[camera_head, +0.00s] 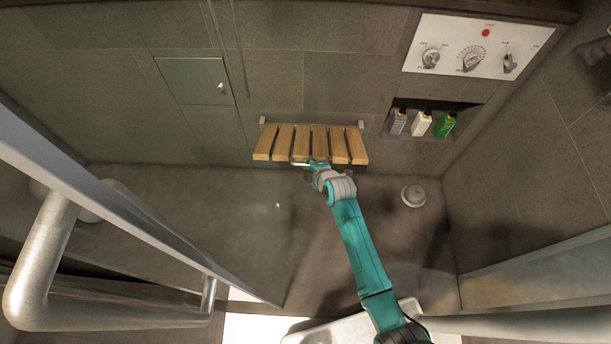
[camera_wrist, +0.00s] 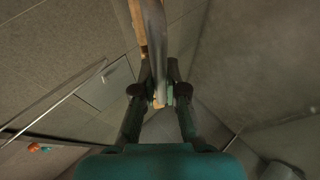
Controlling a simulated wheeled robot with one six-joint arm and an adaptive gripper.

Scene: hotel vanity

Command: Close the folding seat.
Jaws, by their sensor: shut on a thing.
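The folding seat (camera_head: 319,141) has several light wooden slats and is mounted on the tiled wall by a grey bracket. In the head view it sticks out from the wall, folded down. My gripper (camera_head: 309,165) is at the seat's front edge, a little left of its middle. In the wrist view, my gripper (camera_wrist: 159,94) has its two dark fingers on either side of a grey bar of the seat frame, shut on it. A strip of the seat's wood (camera_wrist: 138,22) shows beside the bar. The seat's underside is hidden.
A niche with several bottles (camera_head: 421,124) lies right of the seat, below a control panel (camera_head: 478,46). A small wall door (camera_head: 194,80) is at the left. A glass panel edge (camera_head: 110,200) and metal rail (camera_head: 40,260) stand in the left foreground. Floor below the seat is mostly clear.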

